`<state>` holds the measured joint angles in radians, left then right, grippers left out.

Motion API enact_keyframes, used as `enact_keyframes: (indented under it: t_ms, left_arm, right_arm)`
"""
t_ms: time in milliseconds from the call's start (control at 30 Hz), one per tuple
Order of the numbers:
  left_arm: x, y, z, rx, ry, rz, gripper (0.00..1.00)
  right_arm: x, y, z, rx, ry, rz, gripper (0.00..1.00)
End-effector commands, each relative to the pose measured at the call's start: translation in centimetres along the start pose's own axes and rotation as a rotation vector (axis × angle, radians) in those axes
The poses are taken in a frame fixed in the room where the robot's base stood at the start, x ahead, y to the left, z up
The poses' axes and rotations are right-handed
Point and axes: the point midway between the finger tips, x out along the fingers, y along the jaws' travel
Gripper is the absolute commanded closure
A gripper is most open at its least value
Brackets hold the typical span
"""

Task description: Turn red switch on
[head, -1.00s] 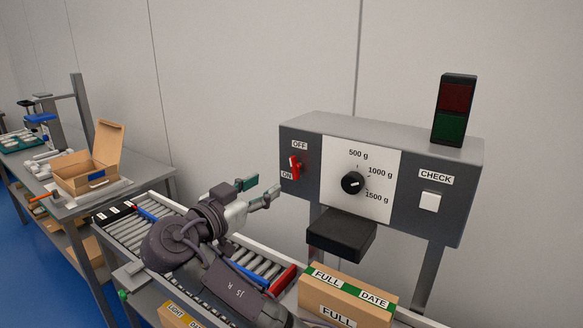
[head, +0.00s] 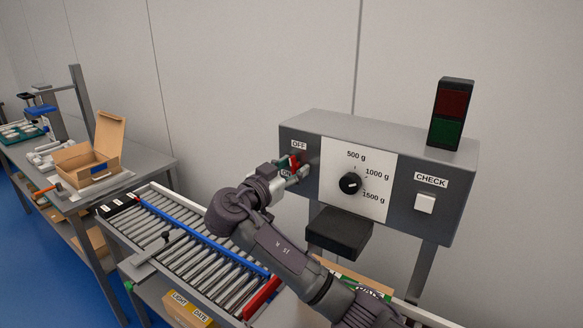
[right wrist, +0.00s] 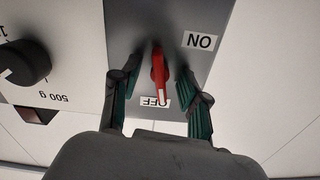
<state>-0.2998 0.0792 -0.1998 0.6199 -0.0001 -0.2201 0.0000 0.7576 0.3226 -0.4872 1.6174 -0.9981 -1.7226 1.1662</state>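The red switch (head: 295,162) is a lever on the left of the grey control box's front, between the OFF label above and the ON label below. In the right wrist view, which shows the box upside down, the red lever (right wrist: 159,76) has its tip at the OFF label (right wrist: 155,102). My right gripper (head: 293,170) is at the switch and partly hides it and the ON label. In the right wrist view its fingers (right wrist: 162,88) are open, one on each side of the lever, with gaps visible. My left gripper is not in view.
The box also carries a weight dial (head: 349,183), a white CHECK button (head: 425,204) and a red-green lamp (head: 452,114). A black block (head: 338,232) sits below the dial. A roller conveyor (head: 190,245) runs under my arm. An open carton (head: 88,165) stands on the left table.

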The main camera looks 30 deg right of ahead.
Motion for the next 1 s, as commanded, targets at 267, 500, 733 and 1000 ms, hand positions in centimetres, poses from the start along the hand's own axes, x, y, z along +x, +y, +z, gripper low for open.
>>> enact_keyframes:
  t_ms: [267,500,733,1000]
  left_arm:
    - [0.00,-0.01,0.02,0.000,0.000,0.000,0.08]
    - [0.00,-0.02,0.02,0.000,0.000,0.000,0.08]
    - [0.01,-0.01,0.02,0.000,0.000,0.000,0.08]
    - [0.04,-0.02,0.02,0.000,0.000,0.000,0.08]
  right_arm:
    - [-0.03,0.00,-0.02,0.000,0.000,0.000,1.00]
    - [-0.04,-0.02,-0.06,-0.001,0.001,-0.001,1.00]
    - [-0.04,-0.04,-0.11,-0.004,0.001,-0.001,1.00]
    - [-0.03,-0.05,-0.15,-0.016,0.002,-0.002,1.00]
